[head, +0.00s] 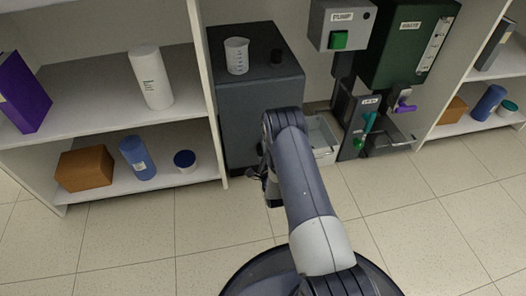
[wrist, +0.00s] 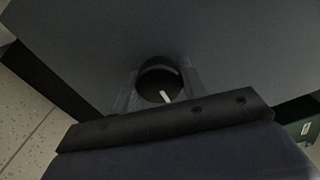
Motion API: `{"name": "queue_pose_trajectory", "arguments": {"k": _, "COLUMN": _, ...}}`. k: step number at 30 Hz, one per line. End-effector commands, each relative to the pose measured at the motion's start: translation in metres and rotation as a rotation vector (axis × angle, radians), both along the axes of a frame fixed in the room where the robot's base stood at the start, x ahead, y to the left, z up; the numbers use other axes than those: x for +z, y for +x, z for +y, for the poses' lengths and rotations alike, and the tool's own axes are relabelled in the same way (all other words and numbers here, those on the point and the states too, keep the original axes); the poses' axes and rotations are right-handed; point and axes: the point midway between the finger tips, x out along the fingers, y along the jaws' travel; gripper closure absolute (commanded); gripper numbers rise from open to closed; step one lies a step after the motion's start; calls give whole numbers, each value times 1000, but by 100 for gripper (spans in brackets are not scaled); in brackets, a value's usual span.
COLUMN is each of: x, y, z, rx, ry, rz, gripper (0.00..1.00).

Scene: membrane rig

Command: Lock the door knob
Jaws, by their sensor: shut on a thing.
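The door knob (wrist: 153,89) is dark and round with a white line on its face. In the wrist view it sits between the two fingers of my gripper (wrist: 158,84), which is shut on it. The white line is tilted slightly off the picture's vertical. The door is the blue-grey front of a dark cabinet (head: 236,110); the same front fills the upper wrist view (wrist: 220,45). In the head view my arm hides the knob and most of my gripper.
A pump unit (head: 330,22), a dark green unit (head: 405,45) and a white bin (head: 323,139) are to the right. Shelves (head: 120,105) stand left. The front floor is clear.

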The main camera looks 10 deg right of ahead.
Motion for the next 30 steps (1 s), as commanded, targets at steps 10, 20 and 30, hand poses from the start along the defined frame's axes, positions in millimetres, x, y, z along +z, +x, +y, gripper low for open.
{"name": "queue_pose_trajectory", "arguments": {"k": 10, "x": -1, "y": 0, "z": 0, "rx": 0, "ry": 1, "rz": 2, "gripper": 41}}
{"name": "queue_pose_trajectory", "arguments": {"k": 20, "x": 0, "y": -3, "z": 0, "rx": -1, "ry": 0, "rz": 2, "gripper": 37}}
{"name": "queue_pose_trajectory", "arguments": {"k": 30, "x": 2, "y": -60, "z": 0, "rx": 0, "ry": 0, "rz": 7, "gripper": 37}}
